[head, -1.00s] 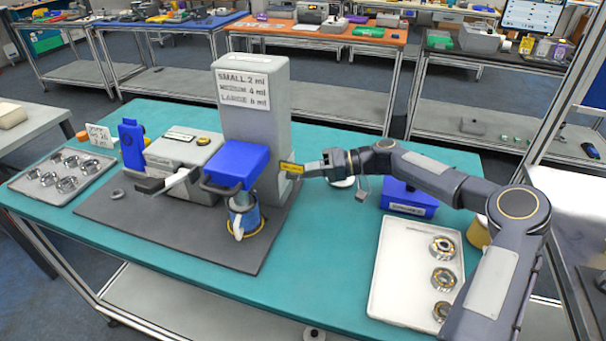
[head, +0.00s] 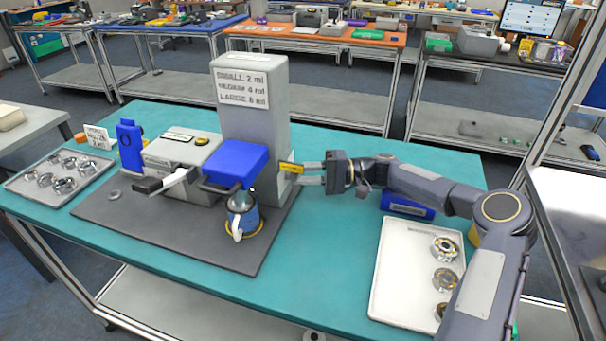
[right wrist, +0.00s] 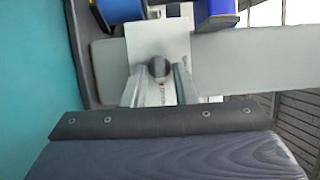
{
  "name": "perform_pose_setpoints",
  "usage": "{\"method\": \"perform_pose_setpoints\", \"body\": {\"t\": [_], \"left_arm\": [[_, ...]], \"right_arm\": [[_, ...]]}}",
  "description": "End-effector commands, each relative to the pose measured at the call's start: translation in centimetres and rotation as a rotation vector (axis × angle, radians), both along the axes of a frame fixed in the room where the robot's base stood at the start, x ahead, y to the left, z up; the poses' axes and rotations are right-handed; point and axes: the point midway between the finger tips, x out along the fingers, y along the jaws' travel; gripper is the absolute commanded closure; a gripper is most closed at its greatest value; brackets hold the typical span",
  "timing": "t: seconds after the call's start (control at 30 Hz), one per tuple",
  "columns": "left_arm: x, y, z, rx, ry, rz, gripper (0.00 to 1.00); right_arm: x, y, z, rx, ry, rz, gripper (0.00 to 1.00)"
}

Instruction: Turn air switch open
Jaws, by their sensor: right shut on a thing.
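The grey dispenser machine (head: 252,115) stands upright on a dark mat, with a blue head and a sign listing small, medium and large amounts. In the right wrist view a round dark knob (right wrist: 160,69), which looks like the air switch, sits on the machine's pale side plate. My right gripper (head: 304,174) reaches this side from the right. Its fingers (right wrist: 160,80) are shut on the knob. The knob is hidden in the head view. My left gripper is not in view.
A blue cup (head: 243,215) stands under the blue head. A white tray (head: 395,270) with bearings lies at right, near my right arm, with a blue bin (head: 408,204) behind it. Another tray (head: 33,187) lies far left. The teal table (head: 335,250) is clear in front.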

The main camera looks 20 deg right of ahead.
Motion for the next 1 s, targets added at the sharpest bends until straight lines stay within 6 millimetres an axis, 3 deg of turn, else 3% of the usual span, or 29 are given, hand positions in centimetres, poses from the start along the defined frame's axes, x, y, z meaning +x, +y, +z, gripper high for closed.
{"method": "perform_pose_setpoints", "body": {"t": [0.4, 0.43, 0.47, 0.83, 1.0], "left_arm": [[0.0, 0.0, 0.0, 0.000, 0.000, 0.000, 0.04], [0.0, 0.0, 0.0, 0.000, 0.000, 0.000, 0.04], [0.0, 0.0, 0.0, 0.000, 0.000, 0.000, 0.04], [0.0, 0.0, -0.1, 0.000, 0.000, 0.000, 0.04], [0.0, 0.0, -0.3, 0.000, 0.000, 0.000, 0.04]], "right_arm": [[0.0, 0.0, 0.0, 0.003, 0.006, -0.002, 0.97], [0.0, 0.0, 0.0, 0.003, 0.006, -0.002, 0.71], [0.0, 0.0, 0.0, 0.003, 0.006, -0.002, 0.67], [0.0, 0.0, 0.5, 0.003, 0.005, -0.001, 0.67], [0.0, 0.0, 3.3, 0.004, -0.001, -0.002, 0.67]]}}
